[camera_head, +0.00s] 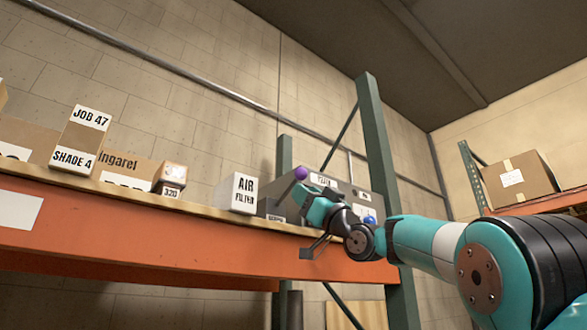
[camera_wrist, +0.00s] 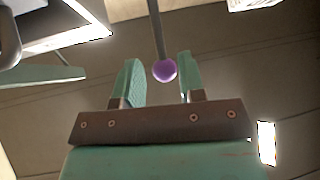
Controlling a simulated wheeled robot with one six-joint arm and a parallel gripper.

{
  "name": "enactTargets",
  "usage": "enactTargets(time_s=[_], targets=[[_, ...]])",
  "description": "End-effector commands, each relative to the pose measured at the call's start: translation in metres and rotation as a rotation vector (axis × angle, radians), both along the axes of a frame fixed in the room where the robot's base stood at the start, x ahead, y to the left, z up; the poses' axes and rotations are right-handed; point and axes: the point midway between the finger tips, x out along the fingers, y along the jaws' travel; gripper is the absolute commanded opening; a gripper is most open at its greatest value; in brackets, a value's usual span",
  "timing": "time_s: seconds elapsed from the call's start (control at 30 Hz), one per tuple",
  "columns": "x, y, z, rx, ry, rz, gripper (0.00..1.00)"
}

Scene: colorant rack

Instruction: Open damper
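A purple ball knob (camera_head: 300,173) shows beside my gripper (camera_head: 305,186) in the head view, in front of the grey box (camera_head: 373,203) on the shelf. In the wrist view the purple knob (camera_wrist: 164,71) is on the end of a thin rod (camera_wrist: 157,28). It appears in the gap between the two teal fingertips of my gripper (camera_wrist: 160,68), with room on both sides. My gripper is open and does not visibly grip the knob. How deep the knob lies between the fingers is hard to tell. No part is marked as a damper that I can read.
A blue knob (camera_head: 369,220) shows by the grey box, close to my arm. The AIR FILTER box (camera_head: 237,193) and several other boxes stand left along the shelf with its orange beam (camera_head: 130,232). A green upright post (camera_head: 377,150) rises behind my arm.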

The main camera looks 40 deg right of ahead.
Motion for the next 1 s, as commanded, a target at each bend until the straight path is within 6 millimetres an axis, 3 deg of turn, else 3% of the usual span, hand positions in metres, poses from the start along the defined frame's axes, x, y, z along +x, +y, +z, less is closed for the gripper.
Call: enactTargets(time_s=[0.03, 0.23, 0.7, 0.87, 1.0], targets=[[0.008, 0.003, 0.015, 0.000, 0.001, 0.004, 0.37], [0.028, 0.009, 0.033, 0.000, 0.000, 0.001, 0.37], [0.037, 0.011, 0.037, 0.000, 0.000, -0.001, 0.37], [0.037, 0.011, 0.037, -0.001, 0.000, -0.001, 0.02], [0.036, 0.011, 0.038, 0.000, -0.002, 0.000, 0.00]])
